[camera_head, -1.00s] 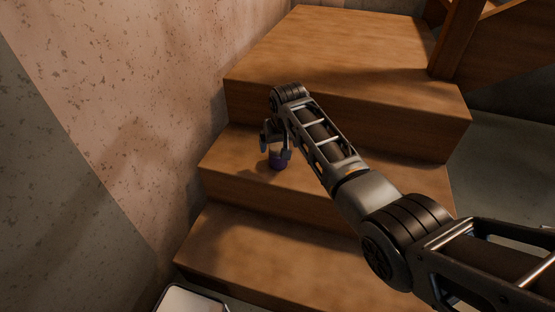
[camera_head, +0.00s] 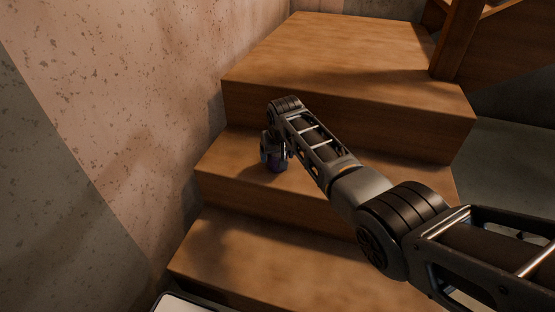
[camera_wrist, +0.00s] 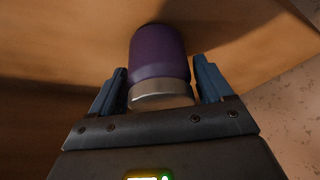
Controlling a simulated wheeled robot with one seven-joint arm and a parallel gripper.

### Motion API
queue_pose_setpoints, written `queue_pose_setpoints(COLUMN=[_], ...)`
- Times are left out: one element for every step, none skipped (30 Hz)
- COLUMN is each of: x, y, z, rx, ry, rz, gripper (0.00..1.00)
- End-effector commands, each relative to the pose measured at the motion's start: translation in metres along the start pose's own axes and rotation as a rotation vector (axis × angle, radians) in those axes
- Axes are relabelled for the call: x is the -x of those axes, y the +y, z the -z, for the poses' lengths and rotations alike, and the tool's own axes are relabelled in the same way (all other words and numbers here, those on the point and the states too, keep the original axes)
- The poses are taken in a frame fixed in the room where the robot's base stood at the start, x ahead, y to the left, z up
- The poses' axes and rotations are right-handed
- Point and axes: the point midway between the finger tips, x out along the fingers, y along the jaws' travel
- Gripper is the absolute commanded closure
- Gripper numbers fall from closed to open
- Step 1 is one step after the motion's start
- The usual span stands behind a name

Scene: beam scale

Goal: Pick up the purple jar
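The purple jar (camera_head: 275,165) stands on the middle wooden step, with its base on the wood. In the wrist view the jar (camera_wrist: 158,50) shows its purple body and a pale metallic lid facing my gripper. My gripper (camera_head: 275,153) is around the jar from above. In the wrist view the blue fingers of my gripper (camera_wrist: 160,82) flank the jar on both sides, with a thin gap to its body. The fingers look open, and contact is hard to make out. The jar is partly hidden by the fingers in the head view.
The middle step (camera_head: 222,160) lies between a higher step (camera_head: 340,50) and a lower step (camera_head: 230,250). A mottled wall (camera_head: 140,100) rises close on the left. A wooden post (camera_head: 458,40) stands at the upper right.

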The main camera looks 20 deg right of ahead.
Motion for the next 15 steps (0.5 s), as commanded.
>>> queue_pose_setpoints(x=[0.0000, 0.0000, 0.0000, 0.0000, 0.0000, -0.0001, 0.0000, 0.0000, -0.0001, -0.0001, -0.0001, -0.0001, -0.0001, -0.0001, -0.0001], y=[0.0000, 0.0000, 0.0000, 0.0000, 0.0000, 0.0000, 0.0000, 0.0000, 0.0000, 0.0000, 0.0000, 0.0000, 0.0000, 0.0000, 0.0000], z=[-0.0001, -0.0001, -0.0001, -0.0001, -0.0001, -0.0002, -0.0002, -0.0002, -0.0002, -0.0002, -0.0002, -0.0002, -0.0002, -0.0002, -0.0002], rx=[0.000, 0.000, 0.000, 0.000, 0.000, 0.000, 0.000, 0.000, 0.000, 0.000, 0.000, 0.000, 0.000, 0.000, 0.000], ry=[0.000, 0.000, 0.000, 0.000, 0.000, 0.000, 0.000, 0.000, 0.000, 0.000, 0.000, 0.000, 0.000, 0.000, 0.000], rz=[0.000, 0.000, 0.000, 0.000, 0.000, 0.000, 0.000, 0.000, 0.000, 0.000, 0.000, 0.000, 0.000, 0.000, 0.000], gripper=[0.26, 0.29, 0.32, 0.35, 0.38, 0.42, 0.45, 0.48, 0.52, 0.54, 0.57, 0.61, 0.64, 0.67, 0.71])
